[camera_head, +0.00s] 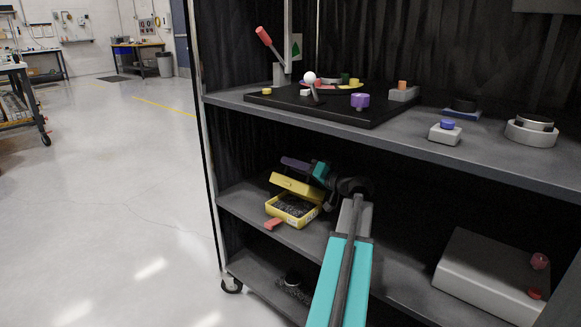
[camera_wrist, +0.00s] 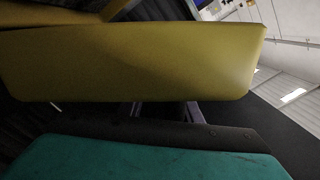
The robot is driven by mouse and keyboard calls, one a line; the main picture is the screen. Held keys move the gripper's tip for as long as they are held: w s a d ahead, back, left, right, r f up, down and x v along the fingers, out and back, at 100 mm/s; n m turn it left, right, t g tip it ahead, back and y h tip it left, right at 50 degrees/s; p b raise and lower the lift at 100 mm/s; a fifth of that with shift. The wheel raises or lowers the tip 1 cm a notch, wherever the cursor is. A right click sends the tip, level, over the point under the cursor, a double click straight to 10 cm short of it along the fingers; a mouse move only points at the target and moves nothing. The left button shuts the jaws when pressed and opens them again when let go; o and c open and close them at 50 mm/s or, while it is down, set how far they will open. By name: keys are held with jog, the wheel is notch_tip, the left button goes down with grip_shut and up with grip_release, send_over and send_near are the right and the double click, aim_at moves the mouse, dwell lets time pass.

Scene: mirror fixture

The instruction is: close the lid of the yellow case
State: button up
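The yellow case (camera_head: 309,219) sits on the middle shelf with dark contents inside. Its lid (camera_head: 297,187) is raised and tilted above the box. The lid fills the upper part of the wrist view (camera_wrist: 130,58). My gripper (camera_head: 295,163) is just above and behind the lid in the head view; its dark fingers point left. In the wrist view, two finger bases stand apart beyond the teal body, and their tips are hidden behind the lid. I cannot tell whether the fingers touch the lid.
A red piece (camera_head: 273,224) lies in front of the case near the shelf edge. A grey box (camera_head: 487,275) stands on the right of this shelf. The upper shelf (camera_head: 400,130) overhangs the case and my arm. Open floor (camera_head: 130,200) lies to the left.

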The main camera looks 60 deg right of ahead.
jog(key=shift+r, duration=0.1)
jog(key=shift+s+a+r+p, duration=0.1)
jog(key=shift+s+p, duration=0.2)
jog(key=shift+s, duration=0.4)
jog(key=s+a+p, duration=0.1)
jog(key=s+p, duration=0.2)
jog(key=s, duration=0.9)
jog(key=shift+s+f+p, duration=0.15)
jog(key=shift+f+p, duration=0.05)
jog(key=shift+p, duration=0.2)
jog(key=shift+s, duration=0.1)
